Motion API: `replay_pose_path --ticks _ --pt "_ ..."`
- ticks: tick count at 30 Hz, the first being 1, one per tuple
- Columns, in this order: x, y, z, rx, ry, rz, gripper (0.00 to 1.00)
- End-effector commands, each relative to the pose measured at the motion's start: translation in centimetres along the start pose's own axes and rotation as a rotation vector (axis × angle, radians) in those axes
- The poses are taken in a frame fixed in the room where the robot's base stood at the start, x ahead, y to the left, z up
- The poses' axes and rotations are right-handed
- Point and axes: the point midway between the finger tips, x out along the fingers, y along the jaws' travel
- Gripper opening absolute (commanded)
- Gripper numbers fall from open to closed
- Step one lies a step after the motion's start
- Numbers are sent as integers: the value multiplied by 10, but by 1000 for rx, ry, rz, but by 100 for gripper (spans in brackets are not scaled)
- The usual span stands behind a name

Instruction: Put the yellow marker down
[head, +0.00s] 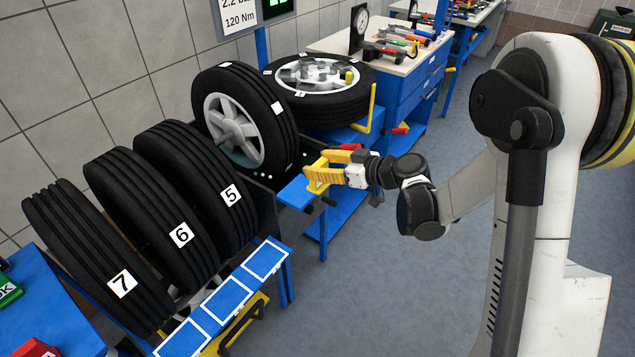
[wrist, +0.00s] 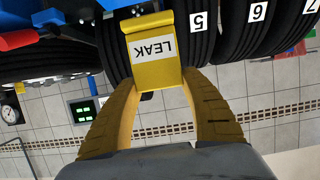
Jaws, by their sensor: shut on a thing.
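The yellow marker (wrist: 152,75), with a white label reading LEAK upside down, is between the two yellow fingers of my gripper (wrist: 158,88) in the wrist view. The fingers are shut on it. In the head view my gripper (head: 325,174) is near the middle, beside a small blue ledge (head: 296,193) and in front of the tire rack. There the marker cannot be told clearly from the yellow fingers. I cannot tell whether the marker touches anything below it.
Tires numbered 5 (head: 232,195), 6 (head: 181,234) and 7 (head: 122,284) stand on the left. A blue rail (head: 282,251) with white outlined squares runs before them, with no marker on it. A green OK block (head: 8,290) and red block (head: 36,348) are lower left.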

Motion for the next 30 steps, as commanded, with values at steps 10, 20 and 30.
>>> replay_pose_path --ticks 10,20,30 --pt "69 24 20 0 0 0 22" --pt "124 44 30 1 0 2 22" --pt "139 45 68 1 0 3 22"
